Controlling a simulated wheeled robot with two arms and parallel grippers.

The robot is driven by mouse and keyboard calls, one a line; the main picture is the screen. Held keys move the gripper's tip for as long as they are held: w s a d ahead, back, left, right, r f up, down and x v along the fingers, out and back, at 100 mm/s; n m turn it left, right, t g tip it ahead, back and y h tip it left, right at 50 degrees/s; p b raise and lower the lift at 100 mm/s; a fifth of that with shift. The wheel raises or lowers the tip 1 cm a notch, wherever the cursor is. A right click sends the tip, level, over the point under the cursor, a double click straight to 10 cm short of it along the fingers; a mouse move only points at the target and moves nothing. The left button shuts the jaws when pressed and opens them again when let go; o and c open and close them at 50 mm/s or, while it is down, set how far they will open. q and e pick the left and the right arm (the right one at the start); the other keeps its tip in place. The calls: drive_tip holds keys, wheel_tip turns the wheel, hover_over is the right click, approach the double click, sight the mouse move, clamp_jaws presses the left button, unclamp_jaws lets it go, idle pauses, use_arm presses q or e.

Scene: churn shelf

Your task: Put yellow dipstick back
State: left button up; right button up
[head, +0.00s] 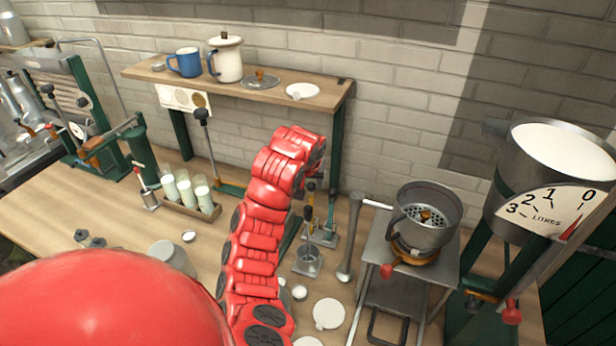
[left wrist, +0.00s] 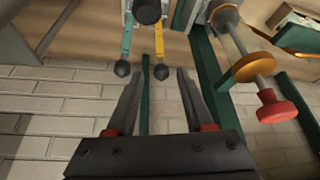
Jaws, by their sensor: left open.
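The yellow dipstick (left wrist: 159,42) hangs from the top of the left wrist view, with a dark ball at its end. A teal dipstick (left wrist: 127,40) with a similar dark ball is beside it on the left. My left gripper (left wrist: 160,76) is open, and the yellow dipstick's ball shows between its fingertips. I cannot tell whether the fingers touch it. In the head view my red left arm reaches over the bench and mostly hides the gripper and the small dipstick stand (head: 322,238). My right gripper is not in view.
A long ladle (head: 350,235) and a burner stand with a pot (head: 424,215) are to the right. A crate of milk glasses (head: 190,205) is on the left. A wooden shelf (head: 220,88) runs above.

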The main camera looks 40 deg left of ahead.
use_arm(q)
drive_tip(key=p+v, duration=0.5)
drive_tip(key=v, duration=0.4)
drive_tip(key=shift+f, duration=0.25)
